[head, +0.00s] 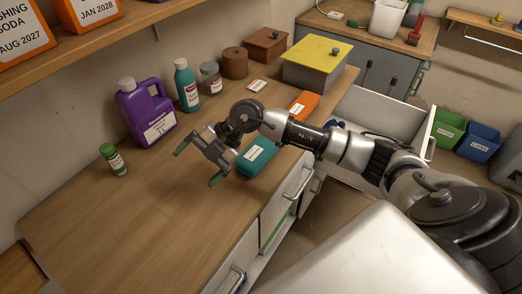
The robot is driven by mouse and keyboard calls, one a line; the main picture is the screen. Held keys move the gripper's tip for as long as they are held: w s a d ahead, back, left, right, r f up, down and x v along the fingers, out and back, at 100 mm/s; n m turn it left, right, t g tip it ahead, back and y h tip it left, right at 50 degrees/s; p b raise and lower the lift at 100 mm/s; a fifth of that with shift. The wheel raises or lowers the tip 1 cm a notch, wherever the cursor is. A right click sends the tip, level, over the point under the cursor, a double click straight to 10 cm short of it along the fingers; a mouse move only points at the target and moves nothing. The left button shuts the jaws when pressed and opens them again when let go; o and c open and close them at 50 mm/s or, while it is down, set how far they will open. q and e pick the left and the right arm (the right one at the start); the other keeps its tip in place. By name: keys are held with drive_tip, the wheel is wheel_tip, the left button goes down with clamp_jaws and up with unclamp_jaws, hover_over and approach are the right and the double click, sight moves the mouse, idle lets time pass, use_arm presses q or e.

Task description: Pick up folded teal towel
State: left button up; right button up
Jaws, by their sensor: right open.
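The folded teal towel (254,158) lies on the wooden counter near its front edge, with a white label on top. My right arm reaches over from the right and hides part of its far side. My right gripper (199,164) is open, its two green-tipped fingers apart with nothing between them. It is to the left of the towel in the picture and appears to be above the counter, not touching the towel. My left gripper is not in view.
An orange folded item (304,103) lies farther along the counter. A purple jug (146,112), a teal bottle (187,86), a jar (211,78) and a small green bottle (113,159) stand toward the wall. A yellow-lidded box (317,58) is behind. The near-left counter is clear. A drawer (378,115) is open.

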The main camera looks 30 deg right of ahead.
sight(261, 145)
drive_tip(key=d+h, duration=0.2)
drive_tip(key=d, duration=0.1)
drive_tip(key=w+d+f+m+h, duration=0.1)
drive_tip(key=d+h, duration=0.1)
drive_tip(key=d, duration=0.2)
drive_tip(key=w+d+m+g+h, duration=0.1)
drive_tip(key=d+h, duration=0.1)
drive_tip(key=d, duration=0.2)
drive_tip(key=shift+w+d+f, duration=0.15)
drive_tip(key=shift+d, duration=0.1)
drive_tip(key=d+h, duration=0.1)
drive_tip(key=d, duration=0.1)
drive_tip(key=d+m+h, duration=0.1)
drive_tip(key=d, duration=0.2)
drive_tip(key=d+r+m+h, duration=0.1)
drive_tip(key=d, duration=0.1)
drive_tip(key=shift+d+g+h, duration=0.4)
wheel_tip(261, 145, down, 5)
drive_tip(key=shift+d+r+p, duration=0.1)
drive_tip(key=shift+r+p, duration=0.1)
drive_tip(key=shift+p, duration=0.25)
drive_tip(key=f, duration=0.1)
drive_tip(key=f+p, duration=0.1)
drive_tip(key=f, duration=0.2)
drive_tip(key=shift+w+f+p, duration=0.3)
drive_tip(key=shift+f, duration=0.55)
drive_tip(key=c, duration=0.9)
drive_tip(key=shift+c, duration=0.7)
drive_tip(key=shift+r, duration=0.15)
